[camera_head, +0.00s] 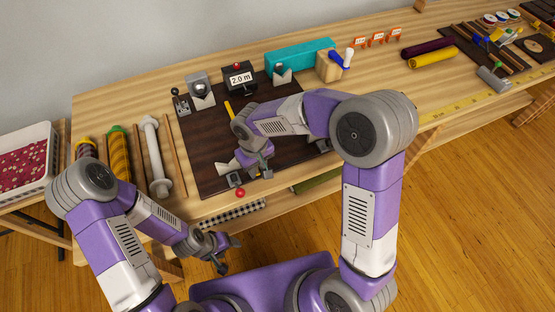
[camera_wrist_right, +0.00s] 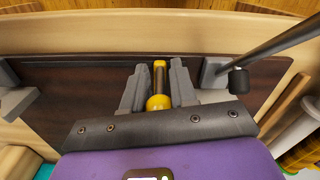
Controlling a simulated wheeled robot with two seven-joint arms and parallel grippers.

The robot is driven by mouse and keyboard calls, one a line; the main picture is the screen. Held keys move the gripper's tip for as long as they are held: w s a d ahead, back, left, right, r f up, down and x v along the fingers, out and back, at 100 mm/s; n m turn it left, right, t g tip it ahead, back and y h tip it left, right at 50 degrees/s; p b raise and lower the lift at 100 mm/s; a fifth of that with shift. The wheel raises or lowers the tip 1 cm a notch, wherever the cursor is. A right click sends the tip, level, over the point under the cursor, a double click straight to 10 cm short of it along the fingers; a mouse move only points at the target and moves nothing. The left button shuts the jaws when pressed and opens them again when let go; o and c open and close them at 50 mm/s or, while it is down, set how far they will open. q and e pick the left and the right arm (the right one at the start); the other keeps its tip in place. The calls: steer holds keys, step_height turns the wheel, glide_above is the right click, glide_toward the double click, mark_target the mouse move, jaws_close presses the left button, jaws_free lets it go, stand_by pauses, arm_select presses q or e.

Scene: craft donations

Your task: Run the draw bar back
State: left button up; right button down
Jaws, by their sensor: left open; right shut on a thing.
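My right gripper (camera_head: 252,168) is low over the dark board (camera_head: 208,150) on the bench. In the right wrist view its two grey fingers (camera_wrist_right: 158,85) are shut on a yellow bar-like piece with a rounded near end (camera_wrist_right: 158,103). I take this as the draw bar, but its full length is hidden. In the head view a short yellow piece (camera_head: 228,108) shows beside my right arm; I cannot tell whether it is the same part. My left gripper (camera_head: 222,254) is open and empty, in front of the bench edge and apart from the board.
A red ball (camera_head: 240,193) sits at the board's front edge. A display reading "2.0 m" (camera_head: 240,78), a teal box (camera_head: 299,55) and a small lever unit (camera_head: 180,101) stand behind. Fabric rolls (camera_head: 119,153) lie left. A dark rod (camera_wrist_right: 275,42) crosses the wrist view's right side.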

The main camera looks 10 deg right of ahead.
steer(key=shift+s+a, duration=0.15)
steer(key=shift+a, duration=0.95)
steer(key=c, duration=0.9)
jaws_free()
steer(key=shift+a, duration=0.15)
steer(key=shift+c, duration=0.2)
step_height(320, 180, up, 8)
steer(key=p, duration=0.2)
steer(key=shift+f, duration=0.15)
